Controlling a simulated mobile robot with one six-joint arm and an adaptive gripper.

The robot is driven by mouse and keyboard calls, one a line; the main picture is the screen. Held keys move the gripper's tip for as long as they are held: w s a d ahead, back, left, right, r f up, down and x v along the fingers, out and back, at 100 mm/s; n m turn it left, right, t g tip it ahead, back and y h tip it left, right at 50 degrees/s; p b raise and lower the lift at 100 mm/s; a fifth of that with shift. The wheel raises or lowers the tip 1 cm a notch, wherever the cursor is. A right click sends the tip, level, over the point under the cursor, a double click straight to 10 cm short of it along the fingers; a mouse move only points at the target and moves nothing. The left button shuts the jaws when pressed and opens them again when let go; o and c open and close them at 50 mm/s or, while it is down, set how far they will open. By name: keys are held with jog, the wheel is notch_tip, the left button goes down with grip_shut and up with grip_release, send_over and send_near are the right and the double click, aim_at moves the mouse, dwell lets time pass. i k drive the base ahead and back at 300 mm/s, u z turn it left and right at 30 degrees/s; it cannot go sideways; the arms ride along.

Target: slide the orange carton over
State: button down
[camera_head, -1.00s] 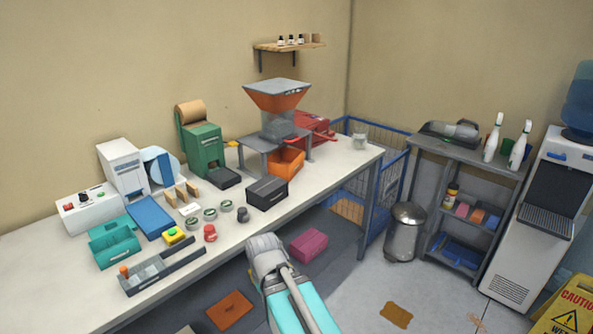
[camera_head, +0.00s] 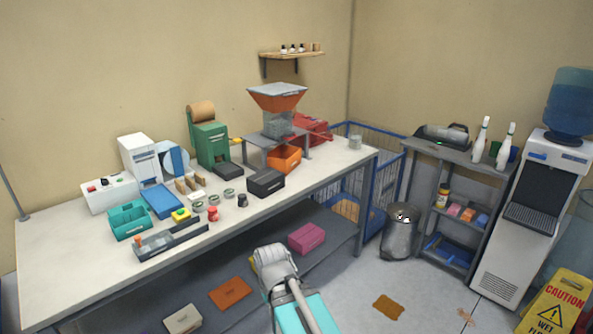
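A flat orange carton (camera_head: 230,292) lies on the bench's lower shelf, between a cream box (camera_head: 182,319) to its left and a magenta box (camera_head: 306,238) farther right. A small orange carton (camera_head: 467,214) also stands on the middle shelf of the grey rack (camera_head: 487,170), between a pink carton (camera_head: 454,209) and a blue carton (camera_head: 482,219). My grey and turquoise arm reaches up from the bottom centre, in front of the bench's lower shelf. No gripper fingers show, and nothing held can be seen.
The bench top (camera_head: 65,248) carries a green dispenser, an orange hopper and several small items. A metal bin (camera_head: 399,235) stands left of the rack. A water cooler (camera_head: 530,220) and a yellow caution sign (camera_head: 556,300) stand at right. A brown patch (camera_head: 388,307) marks the open floor.

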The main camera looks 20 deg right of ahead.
aim_at(284, 158)
jog(key=k, duration=0.7)
jog(key=z, duration=0.2)
jog(key=i, duration=0.5)
jog(key=z, duration=0.5)
jog(key=i, duration=1.35)
jog(key=u, duration=0.85)
jog(key=i, duration=0.25)
